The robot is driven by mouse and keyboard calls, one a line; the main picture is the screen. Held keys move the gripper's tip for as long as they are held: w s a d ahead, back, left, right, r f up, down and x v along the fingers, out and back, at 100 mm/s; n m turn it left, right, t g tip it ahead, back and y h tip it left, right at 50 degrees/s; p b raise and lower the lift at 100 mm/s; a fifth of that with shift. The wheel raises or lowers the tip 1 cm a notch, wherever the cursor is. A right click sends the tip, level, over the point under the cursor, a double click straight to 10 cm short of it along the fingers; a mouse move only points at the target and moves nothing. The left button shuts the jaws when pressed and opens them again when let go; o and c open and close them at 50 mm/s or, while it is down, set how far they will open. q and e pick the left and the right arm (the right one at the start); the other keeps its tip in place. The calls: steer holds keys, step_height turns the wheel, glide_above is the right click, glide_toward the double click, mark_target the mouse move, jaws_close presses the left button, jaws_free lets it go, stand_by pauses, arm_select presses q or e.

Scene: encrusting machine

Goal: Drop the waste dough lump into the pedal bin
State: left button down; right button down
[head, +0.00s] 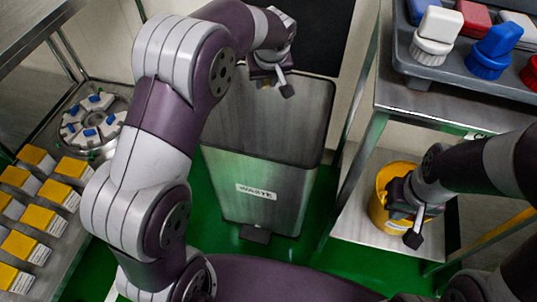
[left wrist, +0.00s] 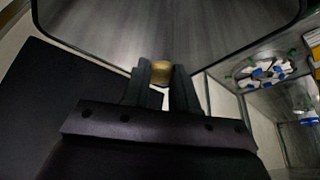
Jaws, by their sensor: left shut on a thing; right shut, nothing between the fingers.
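The waste dough lump (left wrist: 161,72) is a small tan-brown piece between the fingertips of my left gripper in the left wrist view. My left gripper (head: 287,88) is shut on it, over the upper part of the pedal bin in the head view; the lump is not clear there. The pedal bin (head: 262,205) is brushed steel with a WASTE label and a dark pedal (head: 255,234) at its foot. Its dark-rimmed upper steel surface also fills the top of the left wrist view (left wrist: 230,25); I cannot tell whether the lid is open. My right gripper (head: 413,238) is shut and empty.
A yellow bucket (head: 378,212) stands on a low shelf behind my right gripper. A steel table at the right holds a grey tray (head: 405,65) of coloured pieces. At the left are yellow-topped boxes (head: 28,245) and a round tray (head: 65,148). Green floor surrounds the bin.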

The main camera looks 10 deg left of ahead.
arm_select(q)
step_height(320, 180, down, 4)
steer(key=b, duration=0.3)
steer(key=shift+f, duration=0.25)
steer(key=shift+r, duration=0.1)
steer(key=c, duration=0.8)
jaws_free()
steer(key=p+v, duration=0.5)
steer(key=v, duration=0.7)
steer(key=shift+s+r, duration=0.15)
steer(key=shift+r, duration=0.15)
steer(key=shift+d, duration=0.1)
